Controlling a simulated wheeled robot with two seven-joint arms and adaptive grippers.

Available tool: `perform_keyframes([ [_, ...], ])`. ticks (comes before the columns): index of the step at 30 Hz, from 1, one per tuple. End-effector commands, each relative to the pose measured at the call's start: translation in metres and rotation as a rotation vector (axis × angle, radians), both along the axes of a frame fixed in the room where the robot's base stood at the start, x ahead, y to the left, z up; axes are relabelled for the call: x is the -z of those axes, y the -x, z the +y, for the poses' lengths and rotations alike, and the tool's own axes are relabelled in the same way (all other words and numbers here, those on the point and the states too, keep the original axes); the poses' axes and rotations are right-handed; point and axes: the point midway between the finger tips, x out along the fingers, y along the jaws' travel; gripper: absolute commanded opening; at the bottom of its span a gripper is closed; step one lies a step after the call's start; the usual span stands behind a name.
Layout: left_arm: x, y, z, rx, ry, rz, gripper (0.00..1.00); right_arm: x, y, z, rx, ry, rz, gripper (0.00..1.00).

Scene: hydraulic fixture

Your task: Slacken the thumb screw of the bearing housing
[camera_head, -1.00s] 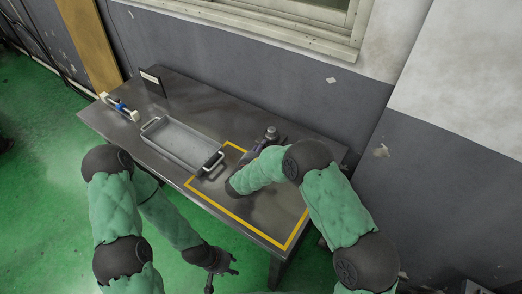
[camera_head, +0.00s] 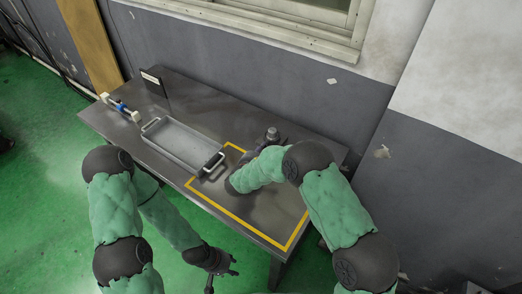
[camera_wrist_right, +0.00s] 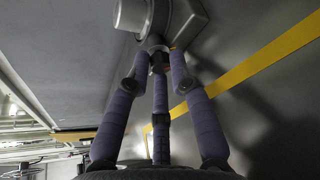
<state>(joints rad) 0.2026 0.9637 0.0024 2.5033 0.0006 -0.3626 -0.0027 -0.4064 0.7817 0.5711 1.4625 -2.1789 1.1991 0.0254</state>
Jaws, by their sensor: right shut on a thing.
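The grey bearing housing (camera_head: 272,134) stands on the table inside the yellow outline, partly hidden behind my right arm. In the right wrist view the housing (camera_wrist_right: 185,18) fills the top, with a round boss on its left. My right gripper (camera_wrist_right: 158,62) has its fingers closed together at a small dark thumb screw (camera_wrist_right: 157,50) just below the housing. The fingertips hide most of the screw. In the head view my right gripper (camera_head: 250,156) is mostly hidden by its own arm. My left gripper (camera_head: 222,272) hangs low in front of the table, fingers spread and empty.
A grey tray (camera_head: 158,126) with dark and light handles lies left of the yellow outline (camera_head: 226,211). A blue and white item (camera_head: 120,106) and a small sign (camera_head: 152,82) are at the table's far left. The wall (camera_head: 260,70) runs behind the table.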

Motion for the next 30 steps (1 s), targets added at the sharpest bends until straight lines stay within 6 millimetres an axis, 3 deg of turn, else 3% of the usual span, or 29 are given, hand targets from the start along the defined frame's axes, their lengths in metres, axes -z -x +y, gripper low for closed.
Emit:
perform_keyframes([
  [18, -0.0059, 0.0, 0.0, 0.0, 0.0, 0.0, 0.4, -0.0037, -0.0034, 0.0018, 0.008, 0.341, 0.244, 0.0],
  [30, -0.0083, 0.0, 0.0, 0.0, 0.0, 0.0, 0.4, -0.0045, -0.0045, 0.0021, 0.009, 0.447, 0.321, 0.0],
])
